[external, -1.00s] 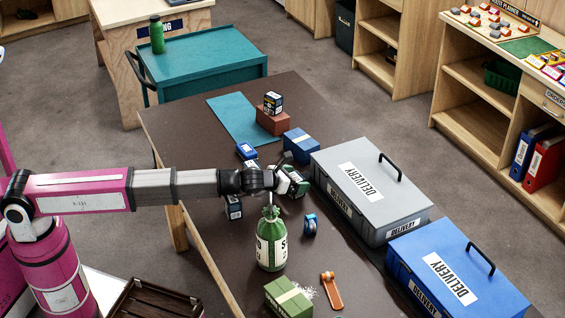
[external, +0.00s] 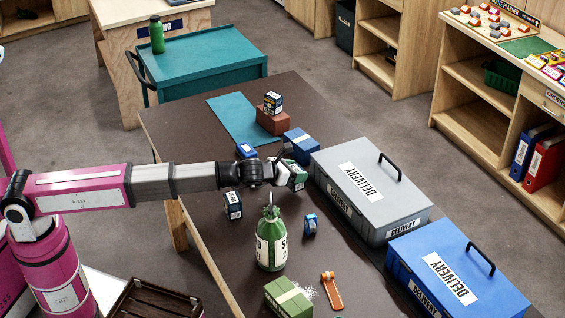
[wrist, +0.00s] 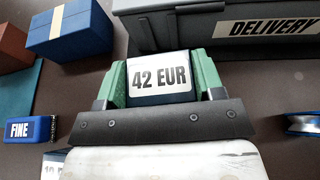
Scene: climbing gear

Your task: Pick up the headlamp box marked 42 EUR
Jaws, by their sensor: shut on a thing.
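The headlamp box marked 42 EUR (wrist: 158,75) is dark blue with a white label and sits between the two green finger pads of my gripper (wrist: 160,88) in the wrist view. My gripper (external: 293,177) is shut on it, out over the table left of the grey delivery case. In the external view the box is mostly hidden by the gripper. I cannot tell for sure how far it is above the table.
The grey delivery case (external: 372,223) stands just right of my gripper, with a blue case (external: 415,262) nearer. A green bottle-shaped bag (external: 271,245), a blue box (external: 300,146) and a small box (external: 233,206) are around it. A brick (external: 273,121) carries another box (external: 273,102).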

